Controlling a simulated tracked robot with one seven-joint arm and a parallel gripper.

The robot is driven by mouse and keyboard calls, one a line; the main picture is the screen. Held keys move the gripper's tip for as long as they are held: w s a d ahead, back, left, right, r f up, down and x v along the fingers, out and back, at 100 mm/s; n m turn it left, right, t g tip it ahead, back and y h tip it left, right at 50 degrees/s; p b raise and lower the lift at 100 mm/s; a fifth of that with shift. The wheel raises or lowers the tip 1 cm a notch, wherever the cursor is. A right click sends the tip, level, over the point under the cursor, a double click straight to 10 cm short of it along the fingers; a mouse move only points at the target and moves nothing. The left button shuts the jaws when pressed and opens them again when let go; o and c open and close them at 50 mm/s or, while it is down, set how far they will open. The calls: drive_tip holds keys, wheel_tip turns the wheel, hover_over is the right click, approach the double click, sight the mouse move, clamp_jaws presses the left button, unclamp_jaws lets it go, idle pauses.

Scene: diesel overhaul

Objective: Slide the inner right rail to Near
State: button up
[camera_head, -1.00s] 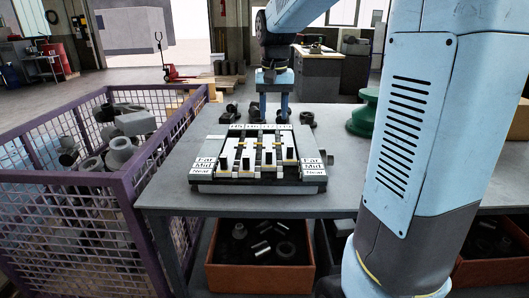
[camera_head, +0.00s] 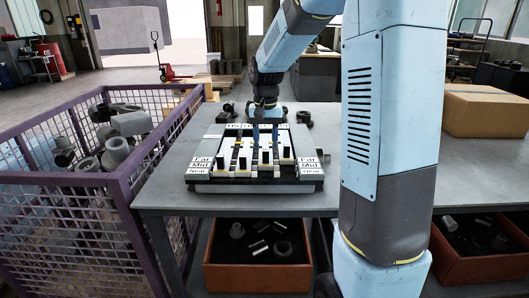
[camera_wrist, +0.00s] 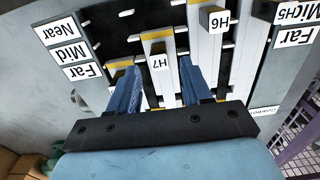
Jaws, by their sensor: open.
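The slide board (camera_head: 256,187) lies on the workbench, with Far, Mid and Near labels down both sides. Its white rails carry dark upright handles. In the wrist view, turned about, the handle marked H7 (camera_wrist: 159,62) stands on an inner rail, with the handle marked H6 (camera_wrist: 213,19) on the rail to its right. In the head view my gripper (camera_head: 266,133) is over the back part of the board.
A purple mesh crate (camera_head: 120,187) of metal parts stands close at left. Several dark parts lie behind the board. A cardboard box (camera_head: 486,110) is at right, and an orange bin (camera_head: 258,279) of parts is below.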

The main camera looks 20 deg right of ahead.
sight(265, 149)
drive_tip(key=shift+f, duration=2.35)
drive_tip(key=shift+c, duration=0.3)
clamp_jaws()
